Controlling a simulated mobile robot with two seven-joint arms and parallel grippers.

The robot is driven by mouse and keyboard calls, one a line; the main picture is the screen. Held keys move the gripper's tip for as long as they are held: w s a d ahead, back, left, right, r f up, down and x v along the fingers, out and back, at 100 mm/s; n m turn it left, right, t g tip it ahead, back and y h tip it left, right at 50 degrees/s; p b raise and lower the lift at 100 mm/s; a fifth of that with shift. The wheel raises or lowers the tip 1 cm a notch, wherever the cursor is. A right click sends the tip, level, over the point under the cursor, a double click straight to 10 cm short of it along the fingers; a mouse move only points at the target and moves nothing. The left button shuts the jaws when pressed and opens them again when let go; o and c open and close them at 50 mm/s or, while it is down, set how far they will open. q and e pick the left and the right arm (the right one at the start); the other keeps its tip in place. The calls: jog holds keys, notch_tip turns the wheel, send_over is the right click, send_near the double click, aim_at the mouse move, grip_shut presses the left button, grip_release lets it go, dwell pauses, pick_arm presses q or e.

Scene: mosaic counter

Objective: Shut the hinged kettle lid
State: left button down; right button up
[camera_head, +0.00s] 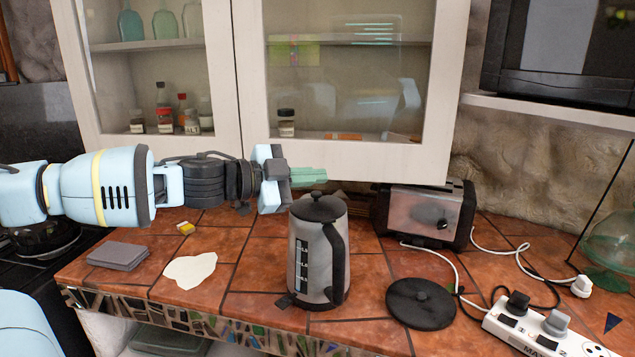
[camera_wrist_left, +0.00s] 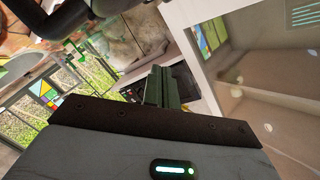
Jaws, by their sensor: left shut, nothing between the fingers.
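The kettle (camera_head: 309,262) stands upright on the tiled counter, with a brushed metal body, a black handle on its right side and a level gauge on its front. Its black lid (camera_head: 318,206) lies flat across the top and looks shut. My left gripper (camera_head: 318,175) is shut and empty, just above and behind the lid in the head view, with its greenish fingers pointing right. I cannot tell whether it touches the kettle. In the left wrist view the gripper's fingers (camera_wrist_left: 162,88) show together, and the kettle is not clearly seen. My right gripper is not in view.
A toaster (camera_head: 425,212) stands behind the kettle to the right. A round black base (camera_head: 421,303) and a white power strip (camera_head: 545,330) lie at right. Grey cloths (camera_head: 118,256) and a white paper (camera_head: 190,270) lie at left. A glass cabinet (camera_head: 350,165) hangs close above.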

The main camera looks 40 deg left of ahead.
aim_at(303, 204)
pick_arm(q)
jog(key=a+n, duration=0.1)
jog(key=w+a+f+n, duration=0.1)
jog(key=shift+a+n+g, duration=0.1)
jog(key=shift+n+g, duration=0.2)
jog(key=shift+w+a+f+n+h, duration=0.3)
jog(key=shift+w+a+f+n, duration=0.1)
jog(key=shift+n, duration=0.3)
jog(key=a+f+n, duration=0.1)
jog(key=w+f+n+b, duration=0.1)
jog(key=shift+a+n+g+h, duration=0.3)
jog(key=shift+a+n, duration=0.05)
jog(key=shift+n, duration=0.05)
jog(key=shift+a+f, duration=0.15)
jog(key=shift+f, duration=0.1)
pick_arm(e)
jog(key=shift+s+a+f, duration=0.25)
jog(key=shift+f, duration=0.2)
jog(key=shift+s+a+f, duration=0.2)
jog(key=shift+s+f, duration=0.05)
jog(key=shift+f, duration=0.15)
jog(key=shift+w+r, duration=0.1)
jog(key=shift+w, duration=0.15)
